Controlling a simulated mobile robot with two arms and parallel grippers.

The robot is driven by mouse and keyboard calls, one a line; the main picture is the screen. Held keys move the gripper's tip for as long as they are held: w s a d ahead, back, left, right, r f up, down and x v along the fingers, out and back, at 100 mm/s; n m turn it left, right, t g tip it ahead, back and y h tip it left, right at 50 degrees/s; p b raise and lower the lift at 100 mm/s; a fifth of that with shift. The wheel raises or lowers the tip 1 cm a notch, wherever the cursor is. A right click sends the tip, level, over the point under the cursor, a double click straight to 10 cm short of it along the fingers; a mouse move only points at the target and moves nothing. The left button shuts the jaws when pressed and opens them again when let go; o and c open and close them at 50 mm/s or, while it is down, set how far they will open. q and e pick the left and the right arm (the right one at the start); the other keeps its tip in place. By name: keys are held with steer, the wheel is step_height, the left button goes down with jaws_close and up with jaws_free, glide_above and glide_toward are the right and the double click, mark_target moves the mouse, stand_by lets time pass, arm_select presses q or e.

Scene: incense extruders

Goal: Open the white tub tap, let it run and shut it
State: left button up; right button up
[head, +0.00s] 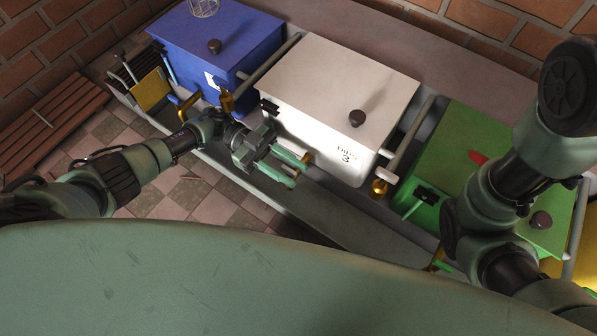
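The white tub (338,80) is a closed box with a dark knob on its lid and small dark lettering on its front right. A small brass piece (307,158) shows low on its front, apparently part of its tap; the rest is hidden behind my gripper. My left gripper (290,165) is at the lower front of the white tub, its two fingers apart and pointing right. The upper finger is very close to the brass piece; I cannot tell if they touch. The tap's handle position cannot be made out.
A blue tub (215,45) stands to the left and a green tub (455,185) to the right, partly behind my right arm. Pipes with brass fittings (379,187) stand between tubs. A grey trough (340,215) runs along the front. A wooden bench (60,125) is far left.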

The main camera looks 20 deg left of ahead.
arm_select(q)
steer(key=shift+v, duration=2.65)
